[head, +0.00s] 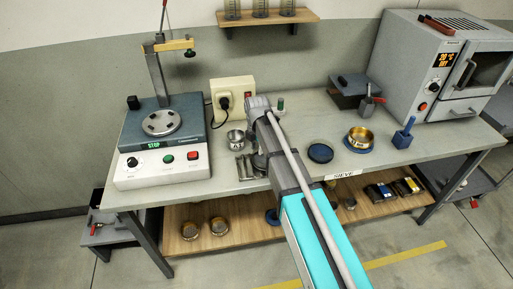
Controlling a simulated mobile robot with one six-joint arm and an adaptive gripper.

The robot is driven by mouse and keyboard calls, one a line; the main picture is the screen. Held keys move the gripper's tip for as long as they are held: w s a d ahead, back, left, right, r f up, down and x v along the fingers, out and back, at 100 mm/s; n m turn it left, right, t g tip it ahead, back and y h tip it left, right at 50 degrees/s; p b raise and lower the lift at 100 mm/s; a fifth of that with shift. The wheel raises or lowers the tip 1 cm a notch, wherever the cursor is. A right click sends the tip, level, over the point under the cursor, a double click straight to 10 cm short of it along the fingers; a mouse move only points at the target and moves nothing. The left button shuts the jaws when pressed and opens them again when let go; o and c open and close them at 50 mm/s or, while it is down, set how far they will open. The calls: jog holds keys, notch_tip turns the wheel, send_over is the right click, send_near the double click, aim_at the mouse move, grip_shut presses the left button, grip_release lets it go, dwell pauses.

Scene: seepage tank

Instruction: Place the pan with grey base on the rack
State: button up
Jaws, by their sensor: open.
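My arm reaches in from the lower right over the bench. My gripper (258,162) shows only in part at its far end, low over the bench's front left of the middle, mostly hidden by the arm; it is open. I see no object between its fingers. I cannot tell for sure which item is the pan with grey base. A brass pan-like vessel (360,137) with a blue lower part stands on the bench right of the arm. A dark round dish (320,153) lies left of it. A small metal cup (235,139) stands left of the arm. The rack is not clearly identifiable.
A sieve shaker (162,150) stands on the bench's left. An oven (440,75) stands at the right. A blue-handled tool (403,134) stands before it. A wooden shelf (265,22) hangs on the wall. The lower shelf (245,232) carries round sieves and boxes.

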jog(key=shift+r, duration=0.15)
notch_tip(320, 180, up, 12)
jog(key=p, duration=1.2)
jog(key=shift+d, duration=0.1)
dwell(1.0)
jog(key=s+d+m, duration=0.9)
jog(key=d+m, duration=0.2)
jog(key=m, duration=0.2)
jog(key=s+d+m, duration=0.9)
jog(key=d+m, duration=0.3)
jog(key=m, duration=0.2)
jog(key=shift+m, duration=0.3)
jog(key=shift+d, duration=0.1)
